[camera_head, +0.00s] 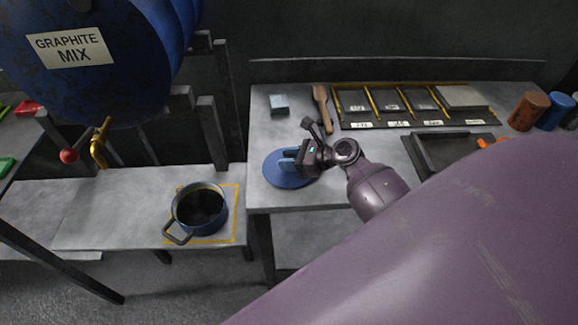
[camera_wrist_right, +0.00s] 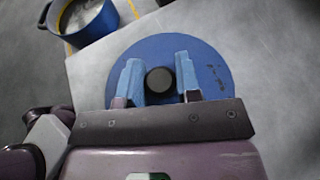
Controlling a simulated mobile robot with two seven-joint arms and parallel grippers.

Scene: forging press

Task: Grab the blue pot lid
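The blue pot lid (camera_head: 278,176) lies on the grey table at its front left corner. It is a flat blue disc with a dark round knob, and it fills the middle of the right wrist view (camera_wrist_right: 208,62). My right gripper (camera_head: 287,160) is over the lid. In the right wrist view its two blue fingers (camera_wrist_right: 158,80) stand apart on either side of the knob, with gaps showing beside it. The gripper hides part of the lid in the head view. My left gripper is not in view.
A blue pot (camera_head: 200,210) with dark contents stands in a yellow outlined square on the lower left bench (camera_head: 110,205). A wooden mallet (camera_head: 321,105), a grey-blue block (camera_head: 279,104) and a sectioned tray (camera_head: 400,123) lie behind the lid. A graphite barrel hangs at upper left.

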